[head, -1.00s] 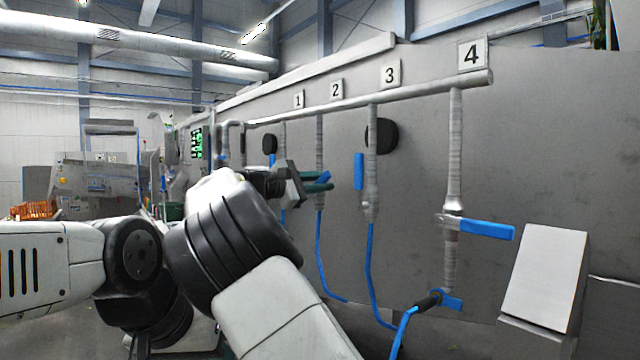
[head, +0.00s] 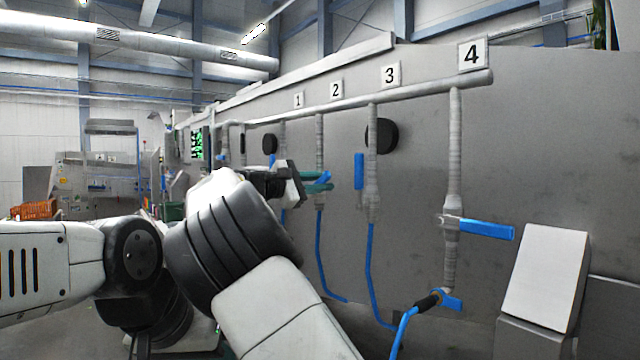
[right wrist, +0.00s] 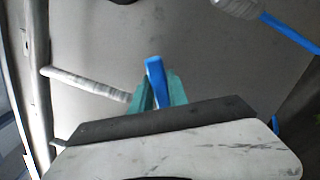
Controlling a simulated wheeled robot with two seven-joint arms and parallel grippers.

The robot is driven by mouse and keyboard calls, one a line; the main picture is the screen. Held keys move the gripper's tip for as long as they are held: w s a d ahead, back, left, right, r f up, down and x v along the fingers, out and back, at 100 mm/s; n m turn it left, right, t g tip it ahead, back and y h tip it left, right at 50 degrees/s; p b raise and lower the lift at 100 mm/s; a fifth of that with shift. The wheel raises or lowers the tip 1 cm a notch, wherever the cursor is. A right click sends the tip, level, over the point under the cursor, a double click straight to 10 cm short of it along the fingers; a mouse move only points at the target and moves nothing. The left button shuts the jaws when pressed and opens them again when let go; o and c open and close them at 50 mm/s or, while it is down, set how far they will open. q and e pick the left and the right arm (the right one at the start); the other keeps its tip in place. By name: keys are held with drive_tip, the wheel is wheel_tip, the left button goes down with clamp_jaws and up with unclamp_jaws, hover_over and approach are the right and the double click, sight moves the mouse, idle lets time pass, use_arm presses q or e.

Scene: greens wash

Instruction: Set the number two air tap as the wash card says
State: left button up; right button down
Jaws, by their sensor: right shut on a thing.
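The number two air tap hangs on its pipe (head: 319,135) under the sign "2" (head: 336,90). Its blue handle (head: 325,177) is mostly hidden by my right gripper (head: 320,184), which is shut on it. In the right wrist view the blue handle (right wrist: 155,75) stands between the green fingertips (right wrist: 158,92). The handle slants out from the pipe in the head view; its exact angle is hard to tell. A blue hose (head: 321,250) runs down below this tap. My left gripper is not in view. No readable wash card shows.
Tap three's blue handle (head: 359,171) stands upright beside its pipe. Tap four's blue handle (head: 487,230) points right, nearly level. A blank-looking tilted white panel (head: 545,275) stands at right. Tap one's pipe is close behind my gripper. A grey wall (head: 560,150) backs the taps.

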drive_tip(key=n, duration=0.1)
drive_tip(key=w+r+n, duration=0.1)
drive_tip(key=shift+w+a+r+n, duration=0.1)
drive_tip(key=shift+a+r+n, duration=0.1)
drive_tip(key=shift+a+n, duration=0.2)
drive_tip(key=shift+w+a+r+n, duration=0.25)
drive_tip(key=shift+w+r+n, duration=0.05)
drive_tip(key=shift+n, duration=0.45)
drive_tip(key=shift+w+a+r+n, duration=0.25)
drive_tip(key=shift+w+n, duration=0.05)
drive_tip(key=shift+n, duration=0.45)
drive_tip(key=c, duration=1.3)
unclamp_jaws()
drive_tip(key=v, duration=0.8)
